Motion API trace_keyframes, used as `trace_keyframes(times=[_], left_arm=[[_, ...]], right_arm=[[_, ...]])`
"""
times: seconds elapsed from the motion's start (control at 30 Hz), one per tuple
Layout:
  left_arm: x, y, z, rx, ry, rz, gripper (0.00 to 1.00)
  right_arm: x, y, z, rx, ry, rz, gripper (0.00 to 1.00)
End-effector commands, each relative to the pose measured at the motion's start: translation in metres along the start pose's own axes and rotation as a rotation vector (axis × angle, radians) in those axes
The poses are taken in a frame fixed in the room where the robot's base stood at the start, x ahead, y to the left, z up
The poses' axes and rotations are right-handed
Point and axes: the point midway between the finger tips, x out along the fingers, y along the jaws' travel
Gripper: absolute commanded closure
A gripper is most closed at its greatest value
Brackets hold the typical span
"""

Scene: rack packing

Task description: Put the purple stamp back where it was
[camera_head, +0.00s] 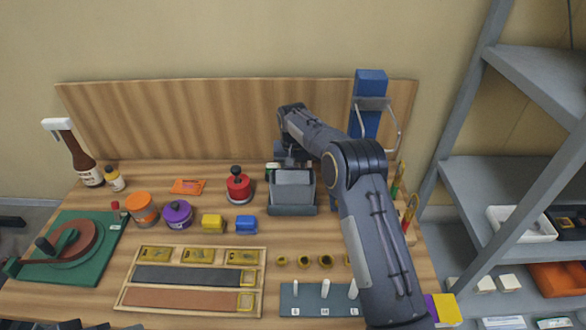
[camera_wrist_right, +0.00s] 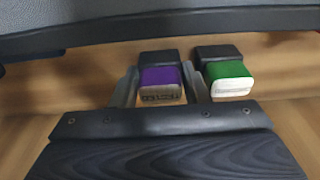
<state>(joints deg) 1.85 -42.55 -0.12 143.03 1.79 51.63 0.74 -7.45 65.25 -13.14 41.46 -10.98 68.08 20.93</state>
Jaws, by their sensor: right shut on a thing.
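The purple stamp (camera_wrist_right: 160,83), with a dark cap and a pale end, is between the fingers of my right gripper (camera_wrist_right: 161,92) in the right wrist view. The gripper is shut on it. A green stamp (camera_wrist_right: 229,78) of the same kind is just right of it, outside the fingers. In the head view my right gripper (camera_head: 291,158) is at the back of the table, behind a grey box-like holder (camera_head: 292,208). The purple stamp is hidden there by the gripper and holder. I cannot tell whether the stamp touches its support. My left gripper does not show.
A red stamp-like pot with a black knob (camera_head: 238,187) stands left of the holder. Yellow (camera_head: 213,223) and blue (camera_head: 246,225) blocks lie in front. A wooden backboard (camera_head: 170,125) rises close behind the gripper. A blue post (camera_head: 369,95) stands right of my right forearm.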

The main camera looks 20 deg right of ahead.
Motion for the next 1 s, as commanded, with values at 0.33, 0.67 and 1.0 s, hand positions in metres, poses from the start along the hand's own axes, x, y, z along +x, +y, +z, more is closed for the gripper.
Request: trace_keyframes(times=[0.33,0.67,1.0], left_arm=[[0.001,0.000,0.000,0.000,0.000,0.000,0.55],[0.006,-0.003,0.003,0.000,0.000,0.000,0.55],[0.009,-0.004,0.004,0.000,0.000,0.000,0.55]], right_arm=[[0.001,0.000,0.000,0.000,-0.001,0.000,0.50],[-0.038,0.000,-0.001,0.000,0.004,-0.001,0.50],[-0.106,0.000,-0.001,0.000,0.001,0.000,0.50]])
